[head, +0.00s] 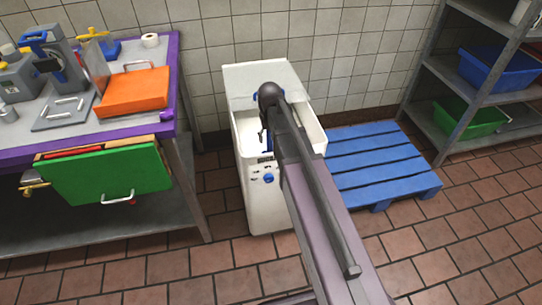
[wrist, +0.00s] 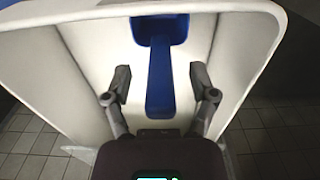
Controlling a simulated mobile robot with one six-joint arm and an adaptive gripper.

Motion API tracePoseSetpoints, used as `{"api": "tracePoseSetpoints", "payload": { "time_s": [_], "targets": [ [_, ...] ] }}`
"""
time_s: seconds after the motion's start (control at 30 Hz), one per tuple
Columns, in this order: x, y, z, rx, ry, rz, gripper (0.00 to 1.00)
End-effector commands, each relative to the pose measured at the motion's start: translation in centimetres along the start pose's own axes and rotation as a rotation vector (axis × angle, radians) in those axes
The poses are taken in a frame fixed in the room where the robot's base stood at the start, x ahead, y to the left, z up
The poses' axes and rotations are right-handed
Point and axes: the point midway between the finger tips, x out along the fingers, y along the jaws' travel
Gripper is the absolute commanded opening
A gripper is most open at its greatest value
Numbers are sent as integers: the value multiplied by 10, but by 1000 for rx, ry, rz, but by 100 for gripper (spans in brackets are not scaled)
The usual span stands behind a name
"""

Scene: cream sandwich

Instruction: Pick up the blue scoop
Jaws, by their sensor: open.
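The blue scoop (wrist: 160,70) lies inside a white container (wrist: 95,40) in the wrist view. Its wider bowl end is at the top of the picture and its handle points down towards my gripper. My gripper (wrist: 159,82) is open, with one finger on each side of the handle and a gap on both sides. Nothing is held. In the head view, the white machine (head: 253,208) has an open top and a blue knob on its front. My arm reaches over it and hides most of the gripper and the scoop.
A blue pallet (head: 375,165) lies on the floor right of the machine. A grey shelf (head: 478,70) with a blue bin (head: 497,69) and a green bin (head: 468,119) stands further right. A purple-edged table (head: 100,140) stands left. The tiled wall is close behind.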

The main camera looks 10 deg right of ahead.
Motion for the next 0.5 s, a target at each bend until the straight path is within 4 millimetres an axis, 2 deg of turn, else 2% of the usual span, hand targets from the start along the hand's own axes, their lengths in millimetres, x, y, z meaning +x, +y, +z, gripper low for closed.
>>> {"api": "tracePoseSetpoints", "payload": {
  "time_s": [0.27, 0.3, 0.37, 0.5],
  "targets": [
    [0, 0, 0, 0, 0, 0, 74],
    [0, 0, 0, 0, 0, 0, 71],
    [0, 0, 0, 0, 0, 0, 54],
    [0, 0, 0, 0, 0, 0, 12]
  ]
}}
